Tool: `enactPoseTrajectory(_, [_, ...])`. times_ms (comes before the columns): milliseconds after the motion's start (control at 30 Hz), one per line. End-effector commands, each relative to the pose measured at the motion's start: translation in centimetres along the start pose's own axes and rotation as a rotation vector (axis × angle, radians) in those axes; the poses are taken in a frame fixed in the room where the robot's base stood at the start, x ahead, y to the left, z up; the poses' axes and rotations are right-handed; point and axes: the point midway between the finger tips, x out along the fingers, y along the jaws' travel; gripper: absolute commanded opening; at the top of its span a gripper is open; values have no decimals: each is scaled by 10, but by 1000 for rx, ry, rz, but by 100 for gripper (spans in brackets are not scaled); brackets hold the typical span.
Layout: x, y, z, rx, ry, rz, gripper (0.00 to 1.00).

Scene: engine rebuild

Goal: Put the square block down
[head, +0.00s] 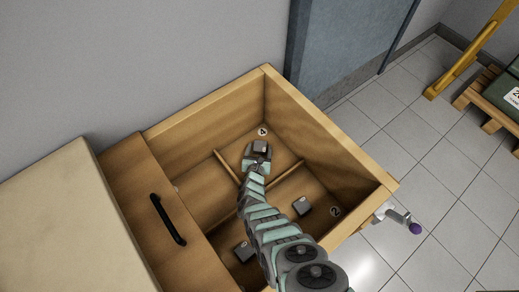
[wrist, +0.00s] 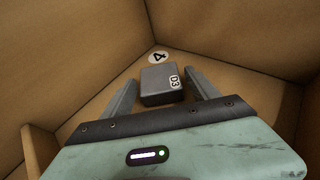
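The square block (wrist: 160,84) is dark grey with a white "03" label. It sits between the two fingers of my gripper (wrist: 163,78) in the wrist view, close to the number 4 marker (wrist: 159,57). Narrow gaps show between the block and the fingers on both sides, so my gripper looks open around it. In the head view my gripper (head: 258,155) is in the far compartment of the wooden drawer (head: 330,140), with the block (head: 260,146) at its tip. The block's underside is hidden, so its contact with the floor is not clear.
Low wooden dividers (head: 226,167) split the drawer floor. Another grey block (head: 301,206) lies near the number 2 marker (head: 336,211), and one more (head: 243,251) is in the near part. High drawer walls meet in a corner just beyond the held area.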

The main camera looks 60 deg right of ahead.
Motion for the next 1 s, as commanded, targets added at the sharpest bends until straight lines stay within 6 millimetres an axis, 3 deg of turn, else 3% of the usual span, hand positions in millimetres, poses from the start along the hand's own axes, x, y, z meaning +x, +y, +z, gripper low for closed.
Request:
enactPoseTrajectory(467, [-4, 0, 6, -1, 3, 1, 74])
enactPoseTrajectory(800, [-42, -1, 5, 1, 1, 0, 74])
enactPoseTrajectory(1000, [-54, 0, 5, -1, 0, 0, 74])
